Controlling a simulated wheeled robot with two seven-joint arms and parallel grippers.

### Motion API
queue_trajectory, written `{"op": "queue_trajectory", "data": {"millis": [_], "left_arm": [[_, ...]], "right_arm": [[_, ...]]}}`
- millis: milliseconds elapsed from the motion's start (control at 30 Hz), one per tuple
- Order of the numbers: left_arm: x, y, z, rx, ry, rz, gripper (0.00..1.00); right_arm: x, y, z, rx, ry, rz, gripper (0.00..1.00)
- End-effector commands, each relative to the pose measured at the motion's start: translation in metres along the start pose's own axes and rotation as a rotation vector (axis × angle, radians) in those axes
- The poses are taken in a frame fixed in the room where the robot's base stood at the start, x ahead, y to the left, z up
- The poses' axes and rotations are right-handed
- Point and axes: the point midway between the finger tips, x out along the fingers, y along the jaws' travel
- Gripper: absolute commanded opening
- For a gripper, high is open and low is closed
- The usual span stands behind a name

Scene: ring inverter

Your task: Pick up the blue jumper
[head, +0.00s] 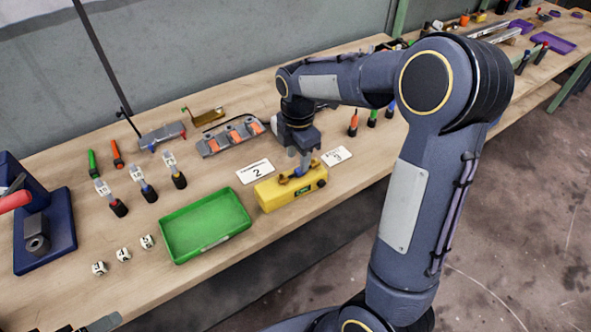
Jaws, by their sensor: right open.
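My right gripper (304,163) points down just above the yellow box (291,193), with its jaws open. Small orange and bluish parts (287,179) show on top of the box, close to the fingertips. I cannot clearly make out a blue jumper; one of these parts may be it, but they are too small to tell. The gripper and wrist hide part of the box's far side. I cannot tell whether the fingertips touch anything. My left gripper is not in view.
A green tray (205,226) stands left of the yellow box. White cards marked 2 (255,172) and 3 (337,156) lie beside it. Several upright tools, white number cubes (123,254) and a grey rack with orange parts (230,137) stand around. Bare wood lies in front of the tray.

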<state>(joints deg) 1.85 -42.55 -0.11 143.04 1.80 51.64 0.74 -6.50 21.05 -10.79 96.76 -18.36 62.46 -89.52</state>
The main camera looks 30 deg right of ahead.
Motion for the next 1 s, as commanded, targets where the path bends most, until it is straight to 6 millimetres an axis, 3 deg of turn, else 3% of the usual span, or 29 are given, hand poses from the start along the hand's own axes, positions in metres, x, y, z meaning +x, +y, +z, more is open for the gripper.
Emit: {"op": "queue_trajectory", "data": {"millis": [233, 533, 833, 1000], "left_arm": [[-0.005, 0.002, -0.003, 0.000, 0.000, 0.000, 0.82], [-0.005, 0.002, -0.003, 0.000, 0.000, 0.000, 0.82], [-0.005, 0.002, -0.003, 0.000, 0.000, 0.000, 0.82], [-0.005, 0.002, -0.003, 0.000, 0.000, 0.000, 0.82]], "right_arm": [[0.034, -0.002, 0.000, 0.000, 0.001, -0.002, 0.42], [0.039, -0.001, 0.000, 0.001, 0.002, 0.001, 0.41], [0.039, -0.001, 0.000, 0.001, 0.002, 0.001, 0.01], [0.039, -0.001, 0.000, 0.001, 0.002, 0.002, 0.00]]}}
